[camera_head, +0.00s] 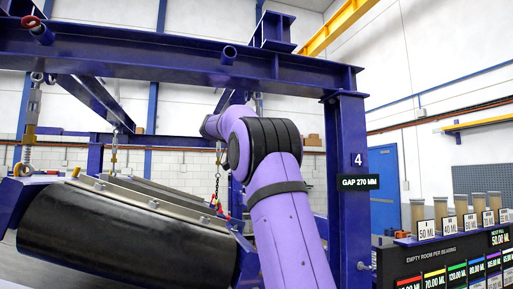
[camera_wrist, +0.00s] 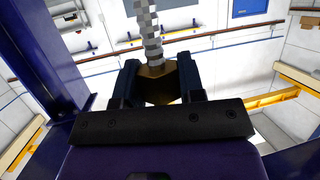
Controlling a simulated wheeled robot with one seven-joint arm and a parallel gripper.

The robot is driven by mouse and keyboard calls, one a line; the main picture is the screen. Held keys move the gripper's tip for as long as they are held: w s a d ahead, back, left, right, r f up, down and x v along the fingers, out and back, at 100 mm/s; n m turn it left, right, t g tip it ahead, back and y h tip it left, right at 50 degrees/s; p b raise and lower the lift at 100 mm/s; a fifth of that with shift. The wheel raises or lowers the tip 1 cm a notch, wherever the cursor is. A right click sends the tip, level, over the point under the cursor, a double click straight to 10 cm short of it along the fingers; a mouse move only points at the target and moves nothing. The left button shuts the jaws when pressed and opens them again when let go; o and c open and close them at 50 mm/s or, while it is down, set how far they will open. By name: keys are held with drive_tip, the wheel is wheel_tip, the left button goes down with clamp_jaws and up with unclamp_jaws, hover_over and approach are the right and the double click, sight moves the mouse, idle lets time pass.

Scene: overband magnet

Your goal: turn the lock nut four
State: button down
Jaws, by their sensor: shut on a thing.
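In the wrist view a brass-coloured lock nut (camera_wrist: 157,90) sits on a pale threaded rod (camera_wrist: 148,28), which rises out of the top of the picture. My gripper (camera_wrist: 158,80) is shut on the nut, with one dark finger on each side of it. In the head view my purple arm reaches up in front of the blue frame, and my gripper and the held nut are hidden. A blue post (camera_head: 349,200) right of my arm carries a "4" sign (camera_head: 358,160) and a "GAP 270 MM" sign (camera_head: 359,182).
A blue overhead beam (camera_head: 150,50) crosses above my arm. A large dark magnet body (camera_head: 120,235) hangs at the lower left, with a hanger rod (camera_head: 30,120) near it. A labelled rack with several tubes (camera_head: 450,245) stands at the right. A blue door (camera_head: 385,190) is behind.

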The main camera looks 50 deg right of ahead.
drive_tip(key=shift+w+f+m+g, duration=0.1)
drive_tip(key=shift+m+g, duration=0.3)
drive_tip(key=c, duration=1)
unclamp_jaws()
drive_tip(key=shift+y, duration=0.3)
drive_tip(key=o, duration=0.4)
drive_tip(key=shift+c, duration=0.2)
drive_tip(key=shift+a, duration=0.1)
drive_tip(key=w+a, duration=0.3)
drive_tip(key=a, duration=0.4)
drive_tip(key=o, duration=0.6)
drive_tip(key=shift+c, duration=0.2)
drive_tip(key=shift+w+a, duration=0.1)
